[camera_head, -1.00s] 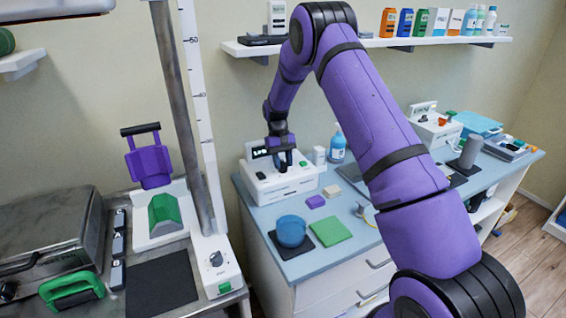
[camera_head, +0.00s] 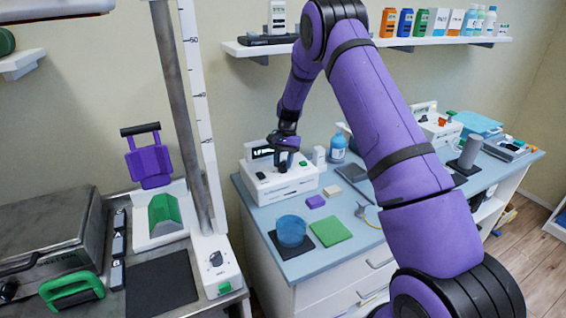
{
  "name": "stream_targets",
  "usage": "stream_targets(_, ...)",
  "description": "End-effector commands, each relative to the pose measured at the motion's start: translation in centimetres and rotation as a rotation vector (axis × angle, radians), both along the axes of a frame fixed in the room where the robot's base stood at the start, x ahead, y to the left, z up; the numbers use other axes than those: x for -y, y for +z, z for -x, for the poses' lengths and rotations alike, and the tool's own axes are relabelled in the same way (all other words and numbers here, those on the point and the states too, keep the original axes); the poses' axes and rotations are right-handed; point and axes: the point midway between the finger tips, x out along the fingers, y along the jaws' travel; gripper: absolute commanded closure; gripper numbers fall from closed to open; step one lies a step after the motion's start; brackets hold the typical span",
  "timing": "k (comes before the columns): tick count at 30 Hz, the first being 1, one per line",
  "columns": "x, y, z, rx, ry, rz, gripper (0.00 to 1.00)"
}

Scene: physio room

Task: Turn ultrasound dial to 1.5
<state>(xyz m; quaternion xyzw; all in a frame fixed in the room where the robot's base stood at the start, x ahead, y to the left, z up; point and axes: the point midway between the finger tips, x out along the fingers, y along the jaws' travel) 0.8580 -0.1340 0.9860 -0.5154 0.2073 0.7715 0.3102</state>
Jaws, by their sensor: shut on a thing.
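The ultrasound unit (camera_head: 268,187) is a white box on the blue counter, with a dark display (camera_head: 262,152) at its back and dark and green parts on its top and front. My gripper (camera_head: 284,162) points down at the top of the unit, in front of the display's right side. It is shut on the dial, which is mostly hidden behind the fingers. The number on the display and the dial's marks are too small to read.
A wall shelf (camera_head: 330,45) with bottles and boxes runs above.

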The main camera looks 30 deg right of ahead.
Motion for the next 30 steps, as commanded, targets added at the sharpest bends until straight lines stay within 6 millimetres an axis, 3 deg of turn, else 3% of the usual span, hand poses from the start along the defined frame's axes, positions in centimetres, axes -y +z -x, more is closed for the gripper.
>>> stream_targets(15,-0.01,0.01,-0.03,0.001,-0.022,0.0,0.88)
stream_targets(16,-0.01,0.01,-0.03,0.001,-0.022,0.0,0.62)
stream_targets(18,-0.01,0.01,-0.03,0.001,-0.021,0.0,0.46)
stream_targets(19,-0.01,0.01,-0.02,0.001,-0.021,0.0,0.43)
stream_targets(30,0.19,0.64,-0.23,0.002,-0.021,0.001,0.43)
